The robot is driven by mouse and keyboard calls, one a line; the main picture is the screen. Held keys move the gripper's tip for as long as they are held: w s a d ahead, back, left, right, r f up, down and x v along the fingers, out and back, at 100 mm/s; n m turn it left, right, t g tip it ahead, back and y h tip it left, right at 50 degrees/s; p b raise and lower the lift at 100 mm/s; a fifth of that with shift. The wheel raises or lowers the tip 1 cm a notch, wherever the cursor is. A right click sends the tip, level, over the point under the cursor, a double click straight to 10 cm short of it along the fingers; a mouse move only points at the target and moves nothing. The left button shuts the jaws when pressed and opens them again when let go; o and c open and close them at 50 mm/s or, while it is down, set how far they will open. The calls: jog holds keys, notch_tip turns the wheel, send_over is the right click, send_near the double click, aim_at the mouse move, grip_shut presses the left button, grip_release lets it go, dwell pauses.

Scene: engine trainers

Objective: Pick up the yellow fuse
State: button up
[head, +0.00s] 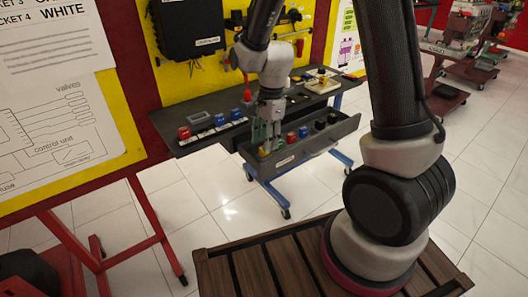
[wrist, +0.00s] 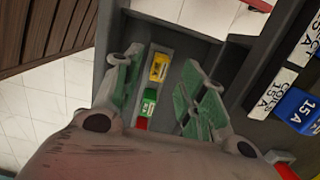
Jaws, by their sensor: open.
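The yellow fuse (wrist: 159,66) lies in a narrow slot of a grey drawer in the wrist view. A green fuse (wrist: 149,101) sits next to it, nearer my wrist. My gripper (wrist: 162,82) is open, with its green-padded fingers on either side of the slot, the yellow fuse showing in the gap between them. No contact with the fuse shows. In the head view my gripper (head: 266,130) points down over the left end of the drawer (head: 318,144), and a small bit of the yellow fuse (head: 264,153) shows beside the fingertips.
Red and blue blocks (head: 220,119) sit on the tabletop behind. In the wrist view a blue block (wrist: 298,110) and labels are at right. The drawer walls rise close around my fingers.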

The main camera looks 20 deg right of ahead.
jog(key=shift+a+f, duration=0.15)
jog(key=shift+f, duration=1.25)
jog(key=c, duration=0.8)
